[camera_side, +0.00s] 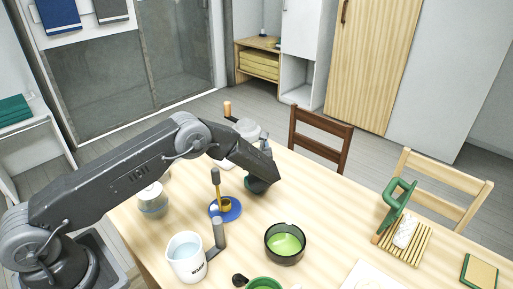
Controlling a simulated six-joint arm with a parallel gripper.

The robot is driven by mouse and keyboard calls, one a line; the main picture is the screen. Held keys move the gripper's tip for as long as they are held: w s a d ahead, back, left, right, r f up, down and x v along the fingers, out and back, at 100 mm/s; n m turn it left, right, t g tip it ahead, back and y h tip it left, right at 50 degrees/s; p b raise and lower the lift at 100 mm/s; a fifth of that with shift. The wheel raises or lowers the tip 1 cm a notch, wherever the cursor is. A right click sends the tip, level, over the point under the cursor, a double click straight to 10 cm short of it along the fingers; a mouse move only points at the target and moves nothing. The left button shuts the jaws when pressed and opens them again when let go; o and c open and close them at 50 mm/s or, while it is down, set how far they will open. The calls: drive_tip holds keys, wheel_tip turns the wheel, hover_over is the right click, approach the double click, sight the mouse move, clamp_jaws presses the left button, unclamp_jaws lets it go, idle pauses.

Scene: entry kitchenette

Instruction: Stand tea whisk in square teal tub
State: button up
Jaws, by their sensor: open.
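My gripper (263,176) is low over the middle of the table, its fingers small and partly hidden by the wrist. A dark green-teal object (256,187) shows just under it; I cannot tell whether it is the square teal tub or whether the fingers touch it. A tool with a dark upright handle and a golden lower part (225,205) stands on a round blue dish (236,213), left of my gripper. It may be the tea whisk, but it is too small to be sure. I see no whisk in the gripper.
A white measuring jug (187,262) and a dark bowl of green liquid (284,244) stand nearer the camera. A glass vessel (152,203) is at the left. A wooden rack (408,240) with a green frame (395,206) is at the right. The table centre-right is clear.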

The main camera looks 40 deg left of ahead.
drive_tip(key=v, duration=1.2)
drive_tip(key=s+a+r+n+g+h, duration=0.1)
drive_tip(key=s+a+r+n+g, duration=0.2)
drive_tip(key=s+r+n+g, duration=0.35)
drive_tip(key=s+a+r+n+g+h, duration=0.1)
drive_tip(key=s+a+r+n+g, duration=0.25)
drive_tip(key=s+r+n, duration=0.65)
drive_tip(key=s+d+r+n+t+h, duration=0.1)
drive_tip(key=s+d+r+n+h, duration=0.1)
drive_tip(key=s, duration=0.4)
drive_tip(key=s+d+r+n+t+h, duration=0.1)
drive_tip(key=s+d+r+n+h, duration=0.2)
drive_tip(key=s+d+n+h, duration=0.1)
drive_tip(key=s+d+r+n+h, duration=0.2)
drive_tip(key=s+r+n+h, duration=0.1)
drive_tip(key=s, duration=0.4)
drive_tip(key=shift+s+d+r+n+t+h, duration=0.15)
drive_tip(key=shift+s+d+n+t+h, duration=0.2)
drive_tip(key=shift+n+h, duration=0.5)
drive_tip(key=shift+w, duration=0.1)
